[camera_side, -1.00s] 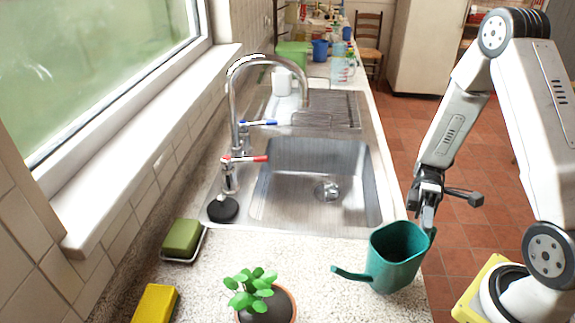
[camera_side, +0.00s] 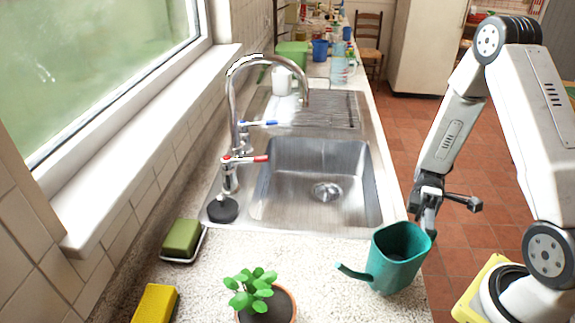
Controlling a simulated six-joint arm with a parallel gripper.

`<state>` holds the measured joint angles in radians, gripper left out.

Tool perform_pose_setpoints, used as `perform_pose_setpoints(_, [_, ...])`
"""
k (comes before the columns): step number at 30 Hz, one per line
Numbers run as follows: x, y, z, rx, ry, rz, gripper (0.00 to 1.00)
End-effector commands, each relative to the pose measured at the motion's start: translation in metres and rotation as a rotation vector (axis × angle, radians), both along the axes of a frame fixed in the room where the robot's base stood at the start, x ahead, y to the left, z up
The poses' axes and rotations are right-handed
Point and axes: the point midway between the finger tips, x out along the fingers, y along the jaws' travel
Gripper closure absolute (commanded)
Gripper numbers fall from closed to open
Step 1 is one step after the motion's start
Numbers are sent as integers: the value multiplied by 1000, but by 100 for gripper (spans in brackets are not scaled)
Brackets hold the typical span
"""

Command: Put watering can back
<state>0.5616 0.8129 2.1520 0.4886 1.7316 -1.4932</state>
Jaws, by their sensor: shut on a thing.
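The teal watering can (camera_side: 396,262) is upright at the right edge of the speckled counter, its spout pointing left toward the plant. I cannot tell whether its base touches the counter. My gripper (camera_side: 428,222) is at the can's right rear side and is shut on it, near the rim. The can hides part of the fingertips.
A potted green plant (camera_side: 262,300) stands left of the can. A steel sink (camera_side: 318,180) with a tall tap (camera_side: 232,110) lies behind. A green sponge (camera_side: 182,238) and a yellow sponge (camera_side: 155,304) are at the left. Counter between plant and sink is clear.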

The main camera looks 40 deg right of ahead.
Motion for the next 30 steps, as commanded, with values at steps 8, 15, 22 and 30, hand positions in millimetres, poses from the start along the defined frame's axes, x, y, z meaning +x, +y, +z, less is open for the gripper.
perform_pose_setpoints(8, [7, 11, 4, -3, -5, -32, 100])
perform_pose_setpoints(15, [25, 42, 15, -7, -13, -126, 100])
perform_pose_setpoints(22, [47, 81, 29, -9, -16, -255, 100])
perform_pose_setpoints(30, [69, 120, 46, -7, -12, -406, 100])
